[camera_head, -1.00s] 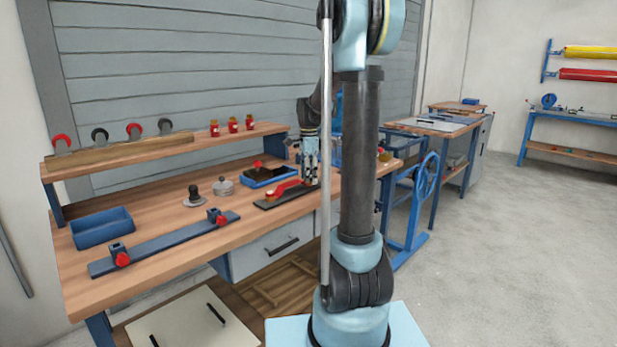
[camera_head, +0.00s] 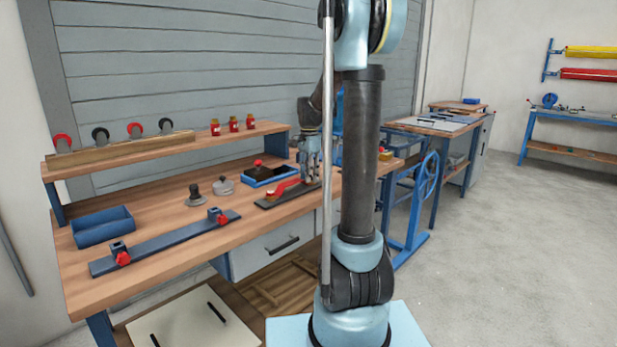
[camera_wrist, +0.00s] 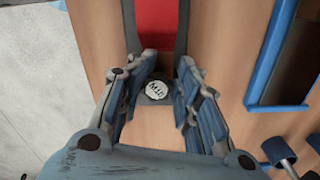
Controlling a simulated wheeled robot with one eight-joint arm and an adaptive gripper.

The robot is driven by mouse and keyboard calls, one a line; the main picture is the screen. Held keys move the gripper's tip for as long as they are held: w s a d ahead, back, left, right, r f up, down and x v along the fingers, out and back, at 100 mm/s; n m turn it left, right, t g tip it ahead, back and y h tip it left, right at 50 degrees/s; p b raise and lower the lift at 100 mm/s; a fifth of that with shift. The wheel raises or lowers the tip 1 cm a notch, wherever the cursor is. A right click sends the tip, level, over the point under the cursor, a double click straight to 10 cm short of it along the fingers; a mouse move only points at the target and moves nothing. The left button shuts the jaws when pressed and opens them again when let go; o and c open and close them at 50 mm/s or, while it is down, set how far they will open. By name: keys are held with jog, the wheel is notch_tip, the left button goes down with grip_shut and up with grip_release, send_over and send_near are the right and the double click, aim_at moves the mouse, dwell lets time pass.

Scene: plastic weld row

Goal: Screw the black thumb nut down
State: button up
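My gripper (camera_head: 312,180) hangs fingers-down over the right end of a dark plate with a red bar (camera_head: 287,190) on the workbench. In the wrist view the fingers of my gripper (camera_wrist: 164,75) are apart, one on each side of a round pale disc with dark lettering (camera_wrist: 154,91). The disc sits on a dark block at the end of the red bar (camera_wrist: 155,25). Nothing is seen clamped between the fingers. I cannot make out for certain which part is the black thumb nut. A small black knob on a round base (camera_head: 194,194) stands further left on the bench.
A blue tray with dark contents (camera_head: 270,177) lies just behind the plate. A lidded grey pot (camera_head: 223,187), a blue bar with red knobs (camera_head: 170,242) and an empty blue bin (camera_head: 102,230) are to the left. A raised shelf (camera_head: 160,150) runs behind.

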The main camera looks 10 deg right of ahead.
jog(key=m, duration=0.5)
jog(key=shift+w+d, duration=0.1)
jog(key=shift+w, duration=0.15)
grip_shut()
jog(key=m, duration=0.5)
jog(key=shift+w+d, duration=0.15)
jog(key=shift+w, duration=0.05)
jog(key=m, duration=0.5)
jog(key=shift+w+d, duration=0.2)
jog(key=shift+w, duration=0.05)
jog(key=m, duration=0.4)
jog(key=shift+w+d+m, duration=0.1)
jog(key=shift+w+m, duration=0.2)
jog(key=o, duration=1)
grip_release()
jog(key=shift+w, duration=0.1)
